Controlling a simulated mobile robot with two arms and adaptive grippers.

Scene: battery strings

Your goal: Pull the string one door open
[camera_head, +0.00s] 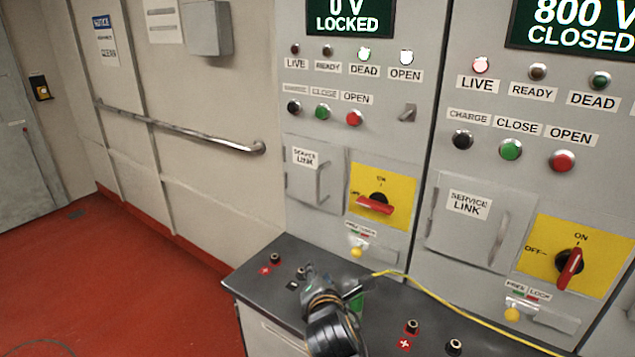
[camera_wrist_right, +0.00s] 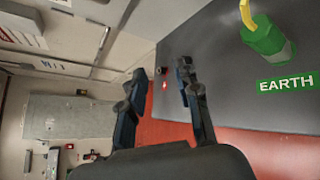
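The left cabinet's service link door (camera_head: 305,184) is a grey panel with a vertical bar handle (camera_head: 323,180) at its right side; it looks closed. Its display (camera_head: 350,18) reads 0 V LOCKED. Its red rotary handle (camera_head: 374,205) lies about level on a yellow plate. My right gripper (camera_head: 308,278) is over the grey ledge, below and in front of that door, not touching it. In the right wrist view the gripper (camera_wrist_right: 162,76) has its fingers apart with nothing between them. My left gripper is not in view.
The right cabinet has its own service link door (camera_head: 465,225) and reads 800 V CLOSED. A yellow cable (camera_head: 450,305) runs across the ledge (camera_head: 262,268) from a green earth plug (camera_wrist_right: 268,38) beside my right gripper. A wall handrail (camera_head: 190,132) is at left. The red floor (camera_head: 90,275) is clear.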

